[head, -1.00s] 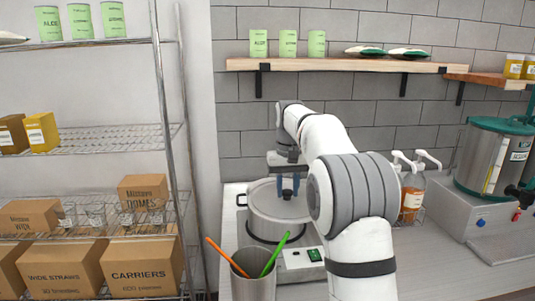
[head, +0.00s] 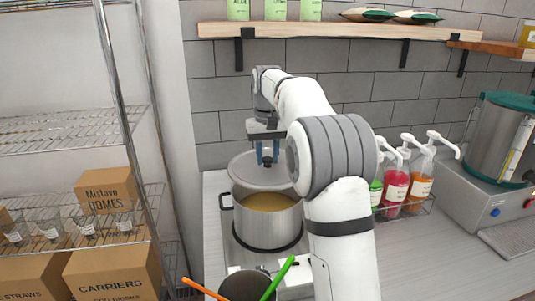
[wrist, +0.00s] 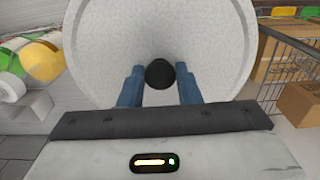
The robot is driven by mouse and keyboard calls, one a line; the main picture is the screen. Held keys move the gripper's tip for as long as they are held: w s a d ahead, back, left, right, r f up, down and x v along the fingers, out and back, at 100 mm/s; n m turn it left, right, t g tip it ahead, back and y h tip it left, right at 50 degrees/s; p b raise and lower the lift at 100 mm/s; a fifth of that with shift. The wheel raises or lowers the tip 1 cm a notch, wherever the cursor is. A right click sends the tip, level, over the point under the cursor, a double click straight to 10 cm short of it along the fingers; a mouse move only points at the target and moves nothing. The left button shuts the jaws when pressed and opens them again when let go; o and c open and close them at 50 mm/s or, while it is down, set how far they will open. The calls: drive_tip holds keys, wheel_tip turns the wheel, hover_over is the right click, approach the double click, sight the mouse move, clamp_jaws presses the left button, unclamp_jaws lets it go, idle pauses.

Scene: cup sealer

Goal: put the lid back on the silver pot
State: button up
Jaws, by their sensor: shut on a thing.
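The silver pot (head: 266,230) stands upright on a hot plate on the counter, its mouth partly uncovered, with brownish liquid showing inside. The round grey lid (head: 245,172) hangs above the pot, toward its back rim, apart from the liquid. My gripper (head: 267,160) is shut on the lid's black knob from above. In the wrist view the lid (wrist: 105,45) fills the upper middle, and the dark knob (wrist: 160,74) sits between the blue fingers of my gripper (wrist: 160,70). Part of the lid's right side is hidden by my arm in the head view.
A cup (head: 246,284) with orange and green sticks stands in front of the pot. Pump bottles (head: 395,187) stand in a rack to the right. A wire shelf with boxes (head: 105,190) is at the left. A wooden shelf (head: 330,31) hangs above.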

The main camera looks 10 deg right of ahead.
sight(268, 166)
drive_tip(key=shift+f+b, duration=2.1)
drive_tip(key=shift+f, duration=0.7)
drive_tip(key=shift+s+p, duration=0.15)
drive_tip(key=shift+p, duration=0.25)
drive_tip(key=shift+f+p, duration=0.1)
drive_tip(key=shift+p, duration=0.3)
idle(0.4)
drive_tip(key=o, duration=1.6)
drive_tip(key=shift+o, duration=0.2)
